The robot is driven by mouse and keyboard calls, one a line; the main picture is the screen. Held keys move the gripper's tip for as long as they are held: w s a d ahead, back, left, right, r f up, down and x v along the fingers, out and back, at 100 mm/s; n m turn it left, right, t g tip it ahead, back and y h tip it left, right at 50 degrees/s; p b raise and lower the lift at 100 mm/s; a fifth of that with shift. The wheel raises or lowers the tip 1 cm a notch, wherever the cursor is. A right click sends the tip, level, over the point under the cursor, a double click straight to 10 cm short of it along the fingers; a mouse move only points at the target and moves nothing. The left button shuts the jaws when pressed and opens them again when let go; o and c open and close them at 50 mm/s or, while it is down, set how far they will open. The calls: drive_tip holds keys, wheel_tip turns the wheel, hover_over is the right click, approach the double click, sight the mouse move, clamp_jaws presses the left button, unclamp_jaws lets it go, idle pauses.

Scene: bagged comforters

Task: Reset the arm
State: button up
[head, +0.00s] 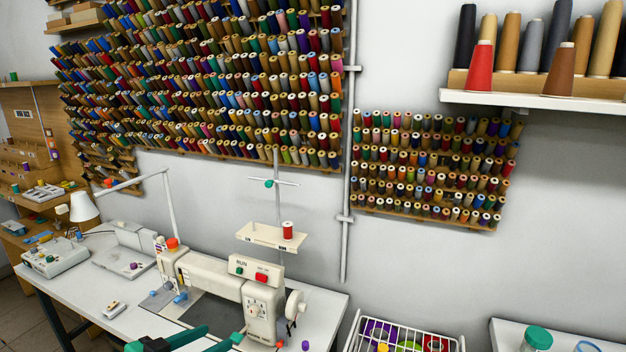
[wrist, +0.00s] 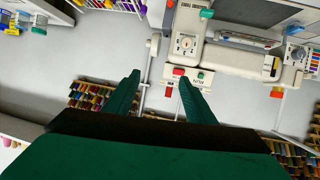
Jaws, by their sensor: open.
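My gripper (wrist: 159,77) is open in the wrist view, with two dark green fingers spread apart and nothing between them. Its green fingers also show at the bottom edge of the head view (head: 224,333), in front of the sewing machine. The rest of my gripper is cut off there. The white sewing machine (head: 215,280) stands on a white table (head: 85,290). In the wrist view the machine (wrist: 240,58) appears upside down beyond the fingertips. I cannot tell the exact gap between them.
A thread stand (head: 277,215) with a red spool (head: 288,230) rises behind the machine. A white lamp (head: 84,207) is at left. A wire basket (head: 352,335) stands at the bottom, right of the table. Spool racks (head: 430,170) and a shelf (head: 540,100) line the wall.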

drive_tip(key=d+f+n+t+y, duration=0.15)
drive_tip(key=d+f+n, duration=0.45)
drive_tip(key=f, duration=0.8)
drive_tip(key=s+d+f+n+y, duration=0.1)
drive_tip(key=s+d+f+y, duration=0.1)
drive_tip(key=s+d+f, duration=0.3)
drive_tip(key=s+d+f+n+y, duration=0.1)
drive_tip(key=s+d+f+y, duration=0.25)
drive_tip(key=f, duration=0.45)
drive_tip(key=s+d+f, duration=0.2)
drive_tip(key=s, duration=0.6)
drive_tip(key=s+d+r, duration=0.2)
drive_tip(key=s+r, duration=0.1)
drive_tip(key=s, duration=0.4)
drive_tip(key=s+d+r+m+t, duration=0.1)
drive_tip(key=s+d+r, duration=0.1)
drive_tip(key=s, duration=0.5)
drive_tip(key=s+d+r+m+t, duration=0.1)
drive_tip(key=s+d+r, duration=0.1)
drive_tip(key=s, duration=0.5)
drive_tip(key=shift+s+r, duration=0.25)
drive_tip(key=shift+r, duration=0.6)
